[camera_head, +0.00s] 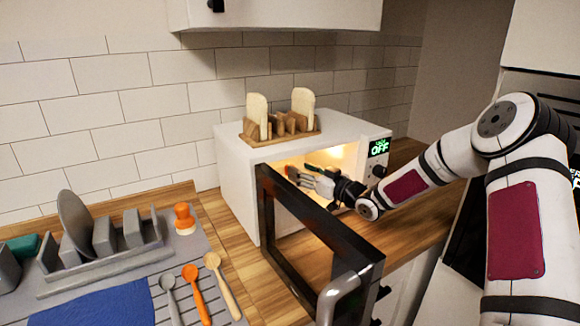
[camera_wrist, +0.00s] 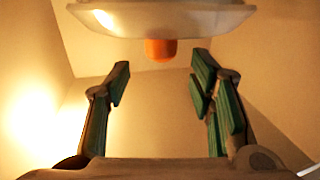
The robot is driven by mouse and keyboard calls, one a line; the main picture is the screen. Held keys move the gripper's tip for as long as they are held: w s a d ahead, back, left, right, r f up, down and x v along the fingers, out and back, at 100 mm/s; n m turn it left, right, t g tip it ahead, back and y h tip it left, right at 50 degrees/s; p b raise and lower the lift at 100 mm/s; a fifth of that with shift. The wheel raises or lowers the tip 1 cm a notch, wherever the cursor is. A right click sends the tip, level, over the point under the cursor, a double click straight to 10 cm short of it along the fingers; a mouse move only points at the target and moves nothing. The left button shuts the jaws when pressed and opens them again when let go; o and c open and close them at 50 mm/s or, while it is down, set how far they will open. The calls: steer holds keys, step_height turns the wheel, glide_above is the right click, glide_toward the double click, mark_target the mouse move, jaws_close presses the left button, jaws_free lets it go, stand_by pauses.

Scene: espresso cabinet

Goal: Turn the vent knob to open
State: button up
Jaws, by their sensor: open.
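My gripper (camera_head: 308,176) reaches through the open door into the lit white box on the counter. In the wrist view my gripper (camera_wrist: 157,85) is open, its green-padded fingers apart with nothing between the tips. A rounded orange piece (camera_wrist: 161,50) shows ahead of the gap, against a pale dish-like shape (camera_wrist: 160,18) at the top edge. I cannot tell whether this orange piece is the vent knob. On the box's front panel, a green-lit display (camera_head: 379,148) reads OFF, with a small dark knob (camera_head: 379,171) below it. My gripper is apart from that knob.
The box's dark-framed door (camera_head: 268,215) swings out toward the front, with a grey handle (camera_head: 343,290). A wooden rack with bread slices (camera_head: 280,127) stands on the box (camera_head: 236,150). A dish rack (camera_head: 105,250) and several spoons are at left. A bright light is inside.

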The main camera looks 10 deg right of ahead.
steer(key=shift+x, duration=2.8)
steer(key=shift+c, duration=0.3)
jaws_close()
